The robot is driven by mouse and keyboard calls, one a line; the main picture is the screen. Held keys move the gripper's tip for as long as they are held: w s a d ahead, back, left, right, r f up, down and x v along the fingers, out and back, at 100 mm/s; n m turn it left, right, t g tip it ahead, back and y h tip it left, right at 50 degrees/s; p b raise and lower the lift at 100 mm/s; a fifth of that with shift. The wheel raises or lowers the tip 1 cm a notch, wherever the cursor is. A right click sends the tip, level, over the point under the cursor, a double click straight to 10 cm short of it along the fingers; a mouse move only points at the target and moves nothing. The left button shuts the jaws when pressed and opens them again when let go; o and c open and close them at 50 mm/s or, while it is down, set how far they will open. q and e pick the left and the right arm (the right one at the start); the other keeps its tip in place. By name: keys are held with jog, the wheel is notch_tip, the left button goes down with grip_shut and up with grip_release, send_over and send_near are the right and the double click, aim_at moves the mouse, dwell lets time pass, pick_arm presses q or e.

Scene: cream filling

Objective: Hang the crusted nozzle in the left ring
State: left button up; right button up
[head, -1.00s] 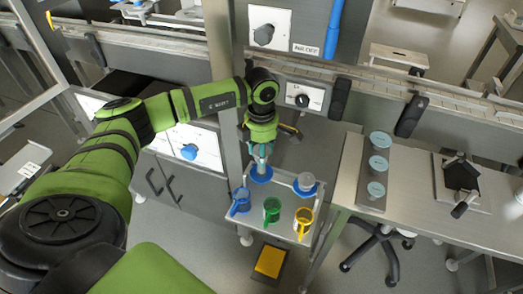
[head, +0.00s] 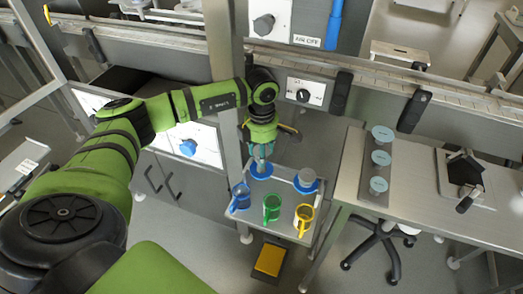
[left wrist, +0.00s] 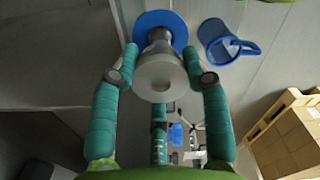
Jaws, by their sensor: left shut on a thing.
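My left gripper (head: 262,143) is shut on the crusted nozzle (head: 260,156), over the left ring (head: 261,172) of the small cart. The ring is a blue disc at the cart's back left. In the left wrist view the nozzle's round grey end (left wrist: 158,76) sits between the green fingers, with the blue ring (left wrist: 160,20) right behind it. I cannot tell whether the nozzle rests in the ring or is just above it. A pale round piece (head: 306,176) sits in the right blue ring. My right gripper is not in view.
A blue jug (head: 240,198), a green jug (head: 272,207) and a yellow jug (head: 304,217) line the cart's front. A steel table (head: 425,190) with several pale discs stands to the right. A post (head: 226,100) rises close beside my left forearm.

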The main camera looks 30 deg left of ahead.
pick_arm(q)
jog(key=shift+f+b, duration=1.75)
jog(key=shift+f, duration=0.45)
dwell(0.5)
jog(key=o, duration=1.4)
jog(key=shift+c, duration=0.2)
jog(key=o, duration=0.5)
jog(key=shift+r, duration=0.2)
jog(key=shift+r+p, duration=2.5)
jog(key=shift+r, duration=0.9)
